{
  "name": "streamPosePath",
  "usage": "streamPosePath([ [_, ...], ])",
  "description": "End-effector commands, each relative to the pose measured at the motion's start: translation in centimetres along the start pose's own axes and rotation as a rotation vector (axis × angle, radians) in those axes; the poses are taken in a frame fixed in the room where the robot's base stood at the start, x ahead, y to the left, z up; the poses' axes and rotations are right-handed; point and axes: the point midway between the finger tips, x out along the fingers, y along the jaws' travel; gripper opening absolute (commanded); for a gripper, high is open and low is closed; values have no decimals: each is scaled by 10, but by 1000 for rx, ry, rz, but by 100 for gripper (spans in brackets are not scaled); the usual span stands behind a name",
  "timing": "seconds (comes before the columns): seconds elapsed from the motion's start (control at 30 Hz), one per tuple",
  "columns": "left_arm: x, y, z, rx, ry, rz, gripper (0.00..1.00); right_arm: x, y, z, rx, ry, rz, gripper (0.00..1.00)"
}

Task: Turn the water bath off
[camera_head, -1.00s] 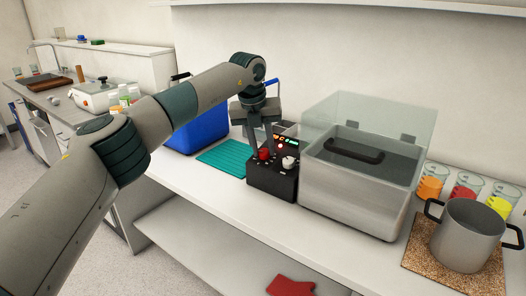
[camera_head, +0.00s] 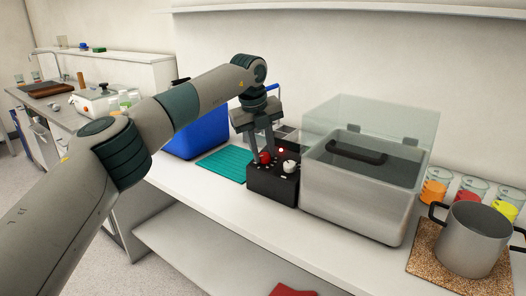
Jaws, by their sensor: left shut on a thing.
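The water bath (camera_head: 350,200) is a grey metal tank with an open clear lid (camera_head: 370,118) and a black handle in it. Its black control box (camera_head: 270,184) adjoins it on the left, with a red knob (camera_head: 265,158) and a white knob (camera_head: 289,167) on top. A small red light (camera_head: 281,150) shows on its panel; no lit digits are visible. My left gripper (camera_head: 264,153) reaches down from above, tilted, with its fingers shut on the red knob. The fingers partly hide the knob and panel. My right gripper is out of view.
A teal ribbed mat (camera_head: 222,164) and a blue container (camera_head: 200,137) are left of the control box. A steel pot (camera_head: 468,240) stands on a cork mat (camera_head: 422,257) at right, before beakers of coloured juice. A red item (camera_head: 292,290) lies below.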

Motion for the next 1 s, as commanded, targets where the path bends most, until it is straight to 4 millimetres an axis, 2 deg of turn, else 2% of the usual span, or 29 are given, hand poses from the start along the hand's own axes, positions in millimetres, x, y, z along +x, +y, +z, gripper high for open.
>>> streamPosePath([
  [0.13,-2,0,2,-1,-4,-3,4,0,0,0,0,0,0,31],
  [0.17,-2,0,2,-1,-4,-3,31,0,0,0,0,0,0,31],
  [0.2,-2,0,2,-1,-4,-3,40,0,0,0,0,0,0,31],
  [0.23,-2,0,1,-1,-4,-2,45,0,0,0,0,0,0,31],
  [0.67,-4,0,1,1,-2,-1,45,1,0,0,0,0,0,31],
  [0.87,-22,0,1,1,-4,-2,45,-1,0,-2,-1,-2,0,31],
  [1.0,-45,0,1,0,-4,-3,45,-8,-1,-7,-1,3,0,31],
])
